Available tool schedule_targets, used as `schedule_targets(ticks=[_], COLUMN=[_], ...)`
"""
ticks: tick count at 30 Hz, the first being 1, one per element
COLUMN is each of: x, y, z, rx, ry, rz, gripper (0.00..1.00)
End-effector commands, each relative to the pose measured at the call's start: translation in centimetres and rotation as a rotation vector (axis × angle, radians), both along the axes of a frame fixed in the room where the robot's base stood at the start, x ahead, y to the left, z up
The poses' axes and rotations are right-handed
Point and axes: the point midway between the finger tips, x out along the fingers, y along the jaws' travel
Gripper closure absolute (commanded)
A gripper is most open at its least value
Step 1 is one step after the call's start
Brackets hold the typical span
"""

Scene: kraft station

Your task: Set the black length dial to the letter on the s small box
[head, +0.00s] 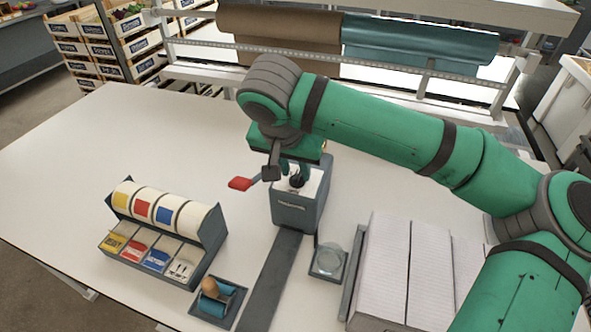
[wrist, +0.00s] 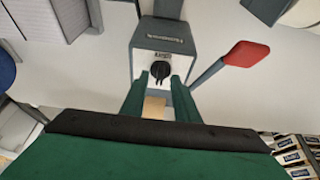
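The black length dial (head: 297,181) sits on the white top plate of a grey machine (head: 300,212). In the wrist view the dial (wrist: 160,70) shows its dark knob, with a small label behind it too small to read. My gripper (head: 291,168) is above the machine, pointing down at the dial. In the wrist view its two green fingers (wrist: 157,84) are apart, one on each side just short of the dial. I cannot tell if they touch it. A red-ended lever (head: 240,183) sticks out from the machine's side. I cannot make out the s small box or its letter.
A rack of label rolls (head: 160,215) with small bins stands at the left. A blue roller (head: 216,298) with a wooden knob and a clear round dish (head: 328,260) are in front. Flat white stacks (head: 428,268) lie at the right.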

Motion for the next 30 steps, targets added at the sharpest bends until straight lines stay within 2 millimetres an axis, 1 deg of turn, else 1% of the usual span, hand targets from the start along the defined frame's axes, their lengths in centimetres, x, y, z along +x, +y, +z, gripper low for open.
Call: schedule_targets(ticks=[5, 13, 14, 15, 17, 25, 30], x=[0.35, 0.40, 0.40, 0.40, 0.40, 0.39, 0.39], y=[-0.13, -0.14, -0.14, -0.14, -0.14, -0.15, -0.18], z=[-0.95, -1.03, -1.03, -1.03, -1.03, -1.03, -1.03], rx=[0.000, 0.001, 0.001, 0.001, 0.001, 0.001, 0.004], ry=[0.001, 0.000, 0.000, 0.000, 0.000, 0.001, 0.000], rz=[0.000, 0.000, 0.000, 0.000, 0.000, 0.008, 0.054], gripper=[0.72, 0.72, 0.77, 0.86, 1.00, 1.00, 1.00])
